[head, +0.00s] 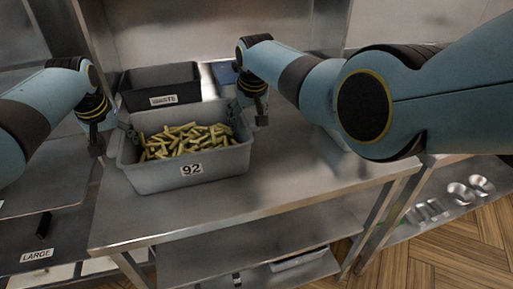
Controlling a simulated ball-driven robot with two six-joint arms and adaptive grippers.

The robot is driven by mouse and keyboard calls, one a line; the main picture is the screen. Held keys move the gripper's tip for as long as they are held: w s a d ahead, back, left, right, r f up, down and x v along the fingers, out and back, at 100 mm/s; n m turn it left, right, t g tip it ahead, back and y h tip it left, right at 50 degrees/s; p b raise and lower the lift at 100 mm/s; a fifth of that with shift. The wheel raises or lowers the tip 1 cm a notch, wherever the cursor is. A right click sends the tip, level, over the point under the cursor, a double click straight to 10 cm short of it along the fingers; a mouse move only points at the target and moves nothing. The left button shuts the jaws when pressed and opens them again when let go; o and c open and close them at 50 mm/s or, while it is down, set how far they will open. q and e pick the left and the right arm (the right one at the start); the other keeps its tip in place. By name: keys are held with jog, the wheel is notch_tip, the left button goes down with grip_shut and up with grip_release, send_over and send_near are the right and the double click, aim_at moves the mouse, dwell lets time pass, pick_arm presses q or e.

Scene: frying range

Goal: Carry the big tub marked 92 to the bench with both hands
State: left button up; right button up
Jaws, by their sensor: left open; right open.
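The big grey tub marked 92 (222,168) stands upright on a steel table, full of yellow-green fries (180,140). Its label faces me. My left gripper (97,148) is open at the tub's left end, pointing down, beside the rim; I cannot tell if it touches. My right gripper (262,118) is open at the tub's right end, pointing down, a little outside the rim. Nothing is held in either gripper. Which surface is the bench I cannot tell.
A dark bin labelled WASTE (160,84) stands right behind the tub. The steel table (300,180) is clear to the tub's right, below my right arm. A lower shelf (260,245) runs beneath. A LARGE label (37,255) is at lower left. Metal pieces (450,200) lie at right.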

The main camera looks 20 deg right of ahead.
pick_arm(q)
jog(key=shift+r, duration=0.1)
pick_arm(e)
jog(key=shift+r, duration=0.1)
pick_arm(q)
jog(key=v, duration=1.1)
jog(key=shift+s+r, duration=0.25)
jog(key=shift+r, duration=0.1)
pick_arm(e)
jog(key=v, duration=1.2)
